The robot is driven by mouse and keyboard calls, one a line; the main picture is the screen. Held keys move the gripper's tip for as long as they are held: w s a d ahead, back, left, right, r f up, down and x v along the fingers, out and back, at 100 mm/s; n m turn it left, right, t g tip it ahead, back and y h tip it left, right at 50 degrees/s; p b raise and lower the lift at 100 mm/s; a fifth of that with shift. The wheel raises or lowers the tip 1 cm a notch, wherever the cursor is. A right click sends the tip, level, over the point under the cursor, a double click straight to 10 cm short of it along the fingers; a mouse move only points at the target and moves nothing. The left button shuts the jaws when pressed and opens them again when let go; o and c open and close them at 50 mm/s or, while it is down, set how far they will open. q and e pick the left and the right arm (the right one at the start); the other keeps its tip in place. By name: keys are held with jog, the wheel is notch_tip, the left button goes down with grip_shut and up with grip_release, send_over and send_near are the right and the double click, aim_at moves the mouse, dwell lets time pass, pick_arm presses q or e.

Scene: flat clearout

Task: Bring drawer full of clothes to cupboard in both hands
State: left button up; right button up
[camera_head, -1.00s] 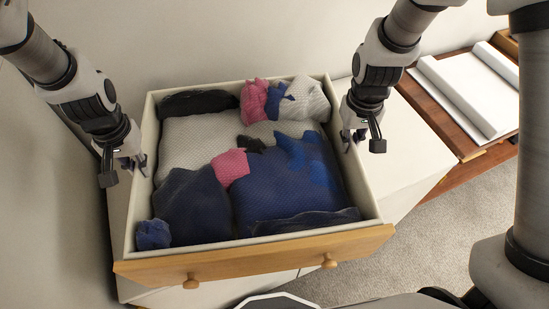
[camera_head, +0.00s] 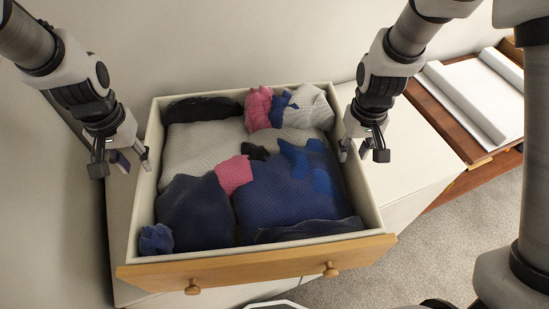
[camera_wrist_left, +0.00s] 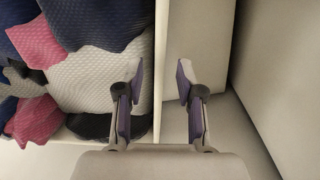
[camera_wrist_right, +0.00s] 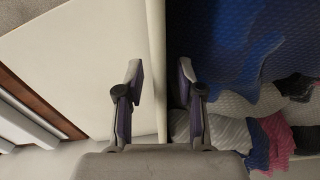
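The drawer (camera_head: 250,266) has pale walls, a wooden front and two round knobs. It is full of folded clothes (camera_head: 285,190) in dark blue, blue, grey, pink and black, and rests on a white surface. My left gripper (camera_head: 122,164) is open at the drawer's left wall. In the left wrist view the wall (camera_wrist_left: 158,80) runs between its spread fingers. My right gripper (camera_head: 362,153) is open at the right wall. In the right wrist view that wall (camera_wrist_right: 157,60) lies between its fingers. Neither gripper visibly pinches a wall.
The white top (camera_head: 415,150) extends to the right of the drawer. Beyond it stands a brown wooden unit (camera_head: 478,175) with white panels on it. A wall is close behind and left. Carpet (camera_head: 440,240) is clear at lower right.

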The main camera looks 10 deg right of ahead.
jog(key=shift+s, duration=0.15)
jog(key=shift+r, duration=0.15)
pick_arm(q)
notch_tip(320, 180, up, 8)
jog(key=shift+s+f, duration=0.15)
pick_arm(e)
notch_tip(320, 180, up, 12)
